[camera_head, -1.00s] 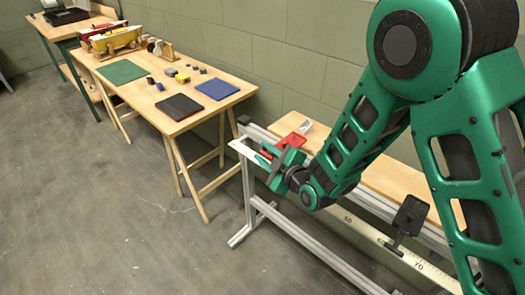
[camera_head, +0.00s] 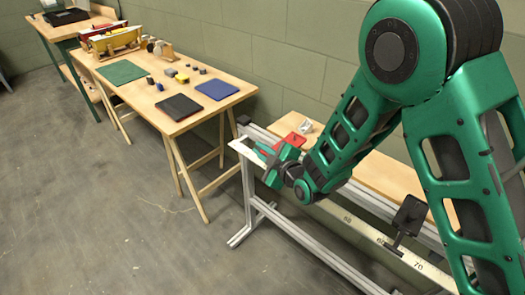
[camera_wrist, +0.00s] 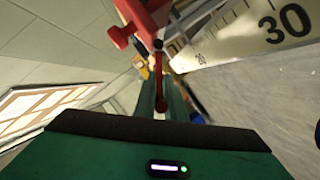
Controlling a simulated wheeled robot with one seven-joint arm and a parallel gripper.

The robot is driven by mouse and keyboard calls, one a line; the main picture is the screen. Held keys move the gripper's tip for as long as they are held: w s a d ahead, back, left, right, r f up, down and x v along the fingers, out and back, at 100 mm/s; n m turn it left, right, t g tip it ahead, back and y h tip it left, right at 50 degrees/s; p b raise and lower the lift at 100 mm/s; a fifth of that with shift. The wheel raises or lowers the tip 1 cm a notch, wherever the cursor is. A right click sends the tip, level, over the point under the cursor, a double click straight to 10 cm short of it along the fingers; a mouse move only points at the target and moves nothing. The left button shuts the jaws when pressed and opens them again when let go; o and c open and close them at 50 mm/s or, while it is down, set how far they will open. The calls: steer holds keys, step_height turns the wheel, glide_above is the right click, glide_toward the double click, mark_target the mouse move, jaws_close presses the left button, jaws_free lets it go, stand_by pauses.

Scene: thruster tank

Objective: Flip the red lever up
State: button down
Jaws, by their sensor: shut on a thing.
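In the wrist view a red mount (camera_wrist: 140,18) sits at the top, with a thin dark red lever (camera_wrist: 159,62) running down from it between my fingers. My gripper (camera_wrist: 161,88) has its two green fingers close together around the lever, which ends in a small dark red tip. In the head view my gripper (camera_head: 264,155) is at the left end of the metal frame, beside the white scale strip. A red part (camera_head: 294,138) shows just behind it. The lever itself is mostly hidden by my gripper there.
The scale strip (camera_head: 345,217) runs along the metal frame, with a black plate (camera_head: 409,215) standing on it. A wooden board (camera_head: 382,176) lies behind. A table (camera_head: 228,101) with mats and small blocks stands left. The grey floor in front is clear.

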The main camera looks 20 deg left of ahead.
steer(key=shift+d, duration=0.1)
steer(key=m, duration=0.1)
steer(key=w+r+m+g, duration=0.1)
steer(key=shift+d+m+g, duration=0.1)
steer(key=shift+m+g, duration=0.2)
steer(key=shift+w+d+r+m+g+y, duration=0.1)
steer(key=shift+w+r+m+g+y, duration=0.1)
steer(key=shift+m+g, duration=0.3)
steer(key=shift+w+d+r+m+g+y, duration=0.15)
steer(key=shift+m+g, duration=0.15)
steer(key=shift+m, duration=0.3)
steer(key=shift+a, duration=0.1)
steer(key=c, duration=1.8)
jaws_free()
steer(key=shift+w, duration=0.1)
steer(key=v, duration=1)
steer(key=shift+d+r, duration=0.2)
steer(key=shift+d, duration=0.15)
